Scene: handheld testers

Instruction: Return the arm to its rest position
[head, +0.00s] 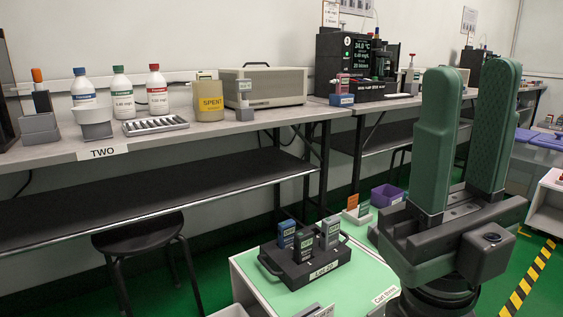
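My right gripper (470,78) stands upright in the right part of the head view, close to the camera. Its two green fingers point up, with a gap between them. The gripper is open and nothing shows between the fingers. Its dark wrist is below, in front of the right side of the cart. My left gripper and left arm are not in view.
A cart (257,298) with a green top carries a black caddy (296,270) holding several handheld testers. A grey bench (228,126) along the wall holds bottles, a yellow SPENT container (208,101) and instruments. A stool (140,240) stands under it.

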